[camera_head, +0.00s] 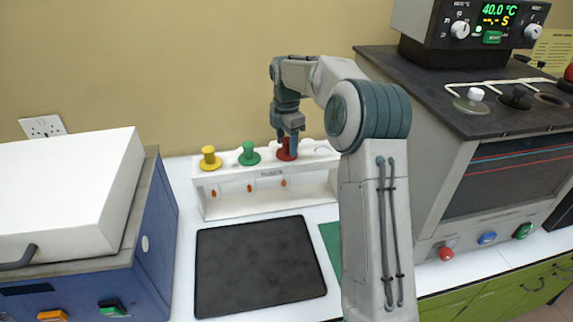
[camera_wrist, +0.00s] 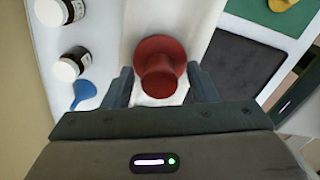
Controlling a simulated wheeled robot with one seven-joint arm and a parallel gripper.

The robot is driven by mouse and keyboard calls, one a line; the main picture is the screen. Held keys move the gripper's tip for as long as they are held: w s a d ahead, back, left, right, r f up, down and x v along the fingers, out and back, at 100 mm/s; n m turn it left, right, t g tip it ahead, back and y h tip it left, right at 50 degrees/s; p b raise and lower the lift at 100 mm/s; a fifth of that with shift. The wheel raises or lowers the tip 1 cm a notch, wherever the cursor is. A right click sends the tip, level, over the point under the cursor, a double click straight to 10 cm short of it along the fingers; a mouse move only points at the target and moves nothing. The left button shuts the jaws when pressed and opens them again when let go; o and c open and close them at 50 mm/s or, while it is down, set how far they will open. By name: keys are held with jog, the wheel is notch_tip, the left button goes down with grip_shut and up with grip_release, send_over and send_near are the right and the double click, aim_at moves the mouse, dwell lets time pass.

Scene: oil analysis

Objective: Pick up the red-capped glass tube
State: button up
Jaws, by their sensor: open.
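The red cap of the glass tube (camera_head: 286,152) sits at the right part of a white rack (camera_head: 262,200), beside a green cap and a yellow cap. In the wrist view the red cap (camera_wrist: 160,66) lies between my two open fingers, with a gap on each side. My gripper (camera_wrist: 161,88) points down over it; in the head view my gripper (camera_head: 288,140) is right at the red cap and partly hides it.
The green cap (camera_head: 249,153) and yellow cap (camera_head: 209,158) stand left in the rack. White-lidded jars (camera_wrist: 68,68) and a blue funnel (camera_wrist: 83,94) are beside the rack. A black mat (camera_head: 258,266) lies in front. A blue machine (camera_head: 150,235) stands left, a heated bath (camera_head: 490,180) right.

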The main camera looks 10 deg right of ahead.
grip_shut()
